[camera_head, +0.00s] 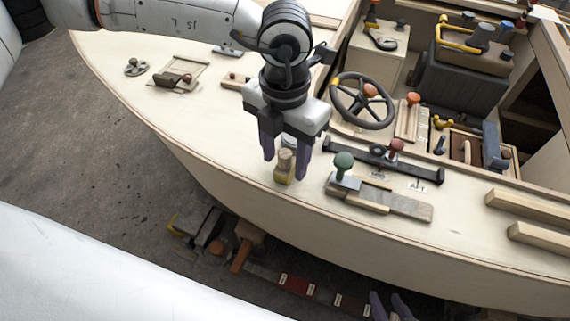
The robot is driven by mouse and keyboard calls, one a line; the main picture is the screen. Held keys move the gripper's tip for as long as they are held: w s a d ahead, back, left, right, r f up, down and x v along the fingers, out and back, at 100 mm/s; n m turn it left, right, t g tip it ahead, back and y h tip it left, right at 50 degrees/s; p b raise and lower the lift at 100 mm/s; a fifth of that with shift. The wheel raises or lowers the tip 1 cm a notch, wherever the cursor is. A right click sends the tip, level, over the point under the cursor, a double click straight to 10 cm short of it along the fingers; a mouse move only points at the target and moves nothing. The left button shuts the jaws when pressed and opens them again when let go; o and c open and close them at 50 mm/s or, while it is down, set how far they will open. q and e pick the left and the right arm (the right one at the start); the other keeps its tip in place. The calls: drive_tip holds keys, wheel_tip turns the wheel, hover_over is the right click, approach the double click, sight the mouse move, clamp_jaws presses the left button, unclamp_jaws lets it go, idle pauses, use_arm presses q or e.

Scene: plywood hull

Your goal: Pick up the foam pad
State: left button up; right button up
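My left gripper (285,164) points down over the pale deck (215,125), its two purple fingers spread apart. A small upright piece with a wooden knob and a yellowish base (284,176) stands on the deck between or just behind the fingertips. I see no clear contact with it. This piece may be the foam pad; I cannot tell for sure. My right gripper (391,307) shows only as two purple fingertips at the bottom edge, below the hull side; its opening is unclear.
Right of the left gripper are a green-knobbed lever on a plate (344,170), a black bar (385,160) and a steering wheel (362,101). Wooden strips (530,207) lie at the right. Several tools, including a wooden-handled mallet (243,248), are below the hull edge.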

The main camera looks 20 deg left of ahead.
sight(285, 153)
use_arm(q)
clamp_jaws()
drive_tip(key=shift+r, duration=0.1)
wheel_tip(285, 153, up, 10)
drive_tip(key=shift+f, duration=0.1)
idle(0.4)
drive_tip(key=c, duration=0.8)
unclamp_jaws()
drive_tip(key=shift+c, duration=0.7)
